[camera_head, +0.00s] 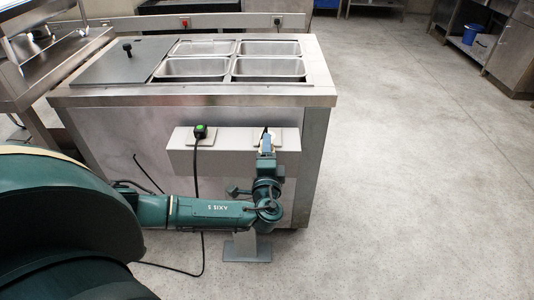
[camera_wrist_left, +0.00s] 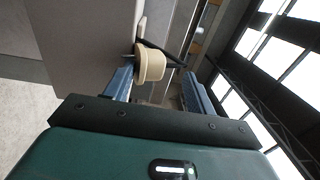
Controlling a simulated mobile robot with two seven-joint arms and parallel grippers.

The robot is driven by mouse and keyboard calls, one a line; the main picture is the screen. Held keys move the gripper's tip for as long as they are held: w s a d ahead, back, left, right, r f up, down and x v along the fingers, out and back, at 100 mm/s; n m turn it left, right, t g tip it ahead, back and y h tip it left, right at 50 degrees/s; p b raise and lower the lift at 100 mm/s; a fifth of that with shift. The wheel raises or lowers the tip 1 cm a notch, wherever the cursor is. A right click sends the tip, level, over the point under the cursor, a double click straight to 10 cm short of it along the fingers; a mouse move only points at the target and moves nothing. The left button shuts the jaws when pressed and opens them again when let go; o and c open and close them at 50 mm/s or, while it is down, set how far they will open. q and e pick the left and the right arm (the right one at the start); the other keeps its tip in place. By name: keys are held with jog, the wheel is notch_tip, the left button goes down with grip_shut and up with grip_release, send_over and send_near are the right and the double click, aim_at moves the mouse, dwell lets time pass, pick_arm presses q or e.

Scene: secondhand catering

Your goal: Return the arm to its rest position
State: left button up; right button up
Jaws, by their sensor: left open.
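My left arm (camera_head: 215,211) reaches in from the left in the head view. My left gripper (camera_head: 266,143) points up in front of the right socket on the grey box of the counter. In the left wrist view, the two blue fingers of the gripper (camera_wrist_left: 158,84) stand apart. A cream round plug-like piece (camera_wrist_left: 150,64) shows between and beyond them, by the box's face. The fingers are open, with a gap visible on the right finger's side. Whether the left finger touches the piece, I cannot tell. My right gripper is in neither view.
The steel counter (camera_head: 200,101) with several sunken pans stands right behind the gripper. A black plug with a green top (camera_head: 200,131) sits at the left socket, its cable hanging to the floor. A grey stand (camera_head: 247,248) is below. Floor at right is clear.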

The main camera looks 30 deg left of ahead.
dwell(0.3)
pick_arm(q)
jog(key=s+d+f+n+g+h, duration=0.1)
jog(key=s+d+f+g+h, duration=0.2)
jog(key=s+d+f+h, duration=0.4)
jog(key=s+d+f+n+g+h, duration=0.1)
jog(key=s+d+f+g+h, duration=0.2)
jog(key=s+d+f, duration=0.5)
jog(key=s+d+r+n+h, duration=0.3)
jog(key=s+d+r+h, duration=0.1)
jog(key=d+r, duration=0.25)
jog(key=s+a+r+n+y+p, duration=0.1)
jog(key=s+a+r+n+p, duration=0.2)
jog(key=r+p, duration=0.6)
jog(key=s+a+p, duration=0.1)
jog(key=p, duration=0.3)
jog(key=shift+a+r+n+t, duration=0.15)
jog(key=shift+a+n+t, duration=0.05)
jog(key=shift+n+t, duration=0.1)
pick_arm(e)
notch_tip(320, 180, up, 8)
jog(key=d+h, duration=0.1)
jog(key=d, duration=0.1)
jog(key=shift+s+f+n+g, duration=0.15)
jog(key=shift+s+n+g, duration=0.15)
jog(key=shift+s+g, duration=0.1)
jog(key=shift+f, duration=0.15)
